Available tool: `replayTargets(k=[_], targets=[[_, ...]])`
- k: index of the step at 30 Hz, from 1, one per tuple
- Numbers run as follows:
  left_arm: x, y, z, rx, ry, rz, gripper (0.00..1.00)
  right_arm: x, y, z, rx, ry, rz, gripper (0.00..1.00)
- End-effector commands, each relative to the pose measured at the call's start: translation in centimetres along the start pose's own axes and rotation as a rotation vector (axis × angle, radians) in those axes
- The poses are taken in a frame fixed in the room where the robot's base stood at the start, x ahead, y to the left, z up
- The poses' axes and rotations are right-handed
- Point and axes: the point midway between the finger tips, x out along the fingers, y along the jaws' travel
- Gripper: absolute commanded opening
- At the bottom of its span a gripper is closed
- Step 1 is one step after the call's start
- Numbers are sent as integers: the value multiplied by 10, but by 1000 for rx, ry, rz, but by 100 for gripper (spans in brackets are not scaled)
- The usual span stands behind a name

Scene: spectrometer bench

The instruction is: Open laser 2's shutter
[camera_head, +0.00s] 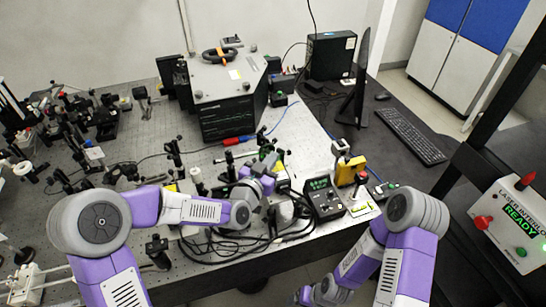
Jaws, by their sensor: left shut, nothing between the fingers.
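My left arm reaches in from the left over the front of the optical table. Its gripper (273,162) is shut and empty, among small dark mounts near the middle of the bench. The fingertips are small here, and I cannot tell whether they touch anything. No label reading laser 2 is legible, and I cannot tell which part is its shutter. A black controller (324,199) with a green display stands right of the left gripper. A yellow block (350,170) stands behind the controller. My right arm hangs at lower right, with its gripper out of view.
A large dark instrument (228,95) stands at the back centre. Loose black cables (225,245) lie along the front edge. Optics mounts crowd the left. A monitor (361,80) and keyboard (411,135) occupy the right desk. A box reading READY (518,222) is at far right.

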Motion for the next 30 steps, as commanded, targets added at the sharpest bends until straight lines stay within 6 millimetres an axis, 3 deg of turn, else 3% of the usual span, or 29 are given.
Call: replayTargets(k=[6, 30], targets=[[10, 0, 0, 1, -1, 1, 0, -1, 0, 0, 0, 0, 0, 79], [13, 3, -4, 54, -53, 1, 0, -8, -3, 0, 0, 0, 0, 79]])
